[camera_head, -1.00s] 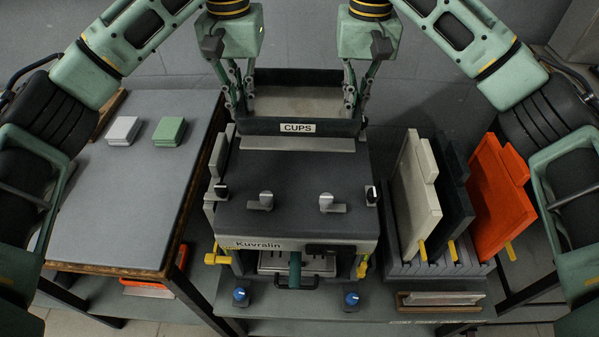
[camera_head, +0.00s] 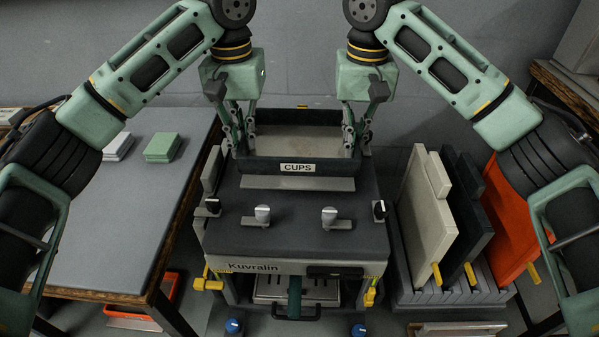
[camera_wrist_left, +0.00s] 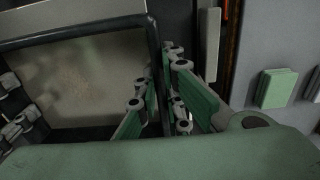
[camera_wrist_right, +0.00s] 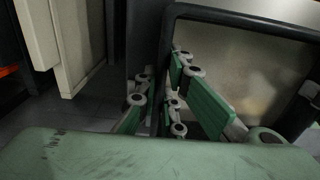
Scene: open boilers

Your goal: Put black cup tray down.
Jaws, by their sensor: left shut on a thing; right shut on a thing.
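The black cup tray (camera_head: 335,164) is an open box with a pale inner floor and a white CUPS label on its front wall. It is level over the back part of the top of the Kuvralin boiler machine (camera_head: 295,235); whether it touches the top is unclear. My left gripper (camera_head: 241,143) is shut on the tray's left wall, and my right gripper (camera_head: 352,143) is shut on its right wall. The tray's rim shows between the fingers in the left wrist view (camera_wrist_left: 75,32) and the right wrist view (camera_wrist_right: 235,17). The tray's underside is hidden.
Knobs such as this grey one (camera_head: 262,214) stand on the machine's top in front of the tray. A side table (camera_head: 110,220) on the left carries green pads (camera_head: 162,147) and white pads. A rack (camera_head: 450,293) with cream, black and orange boards stands on the right.

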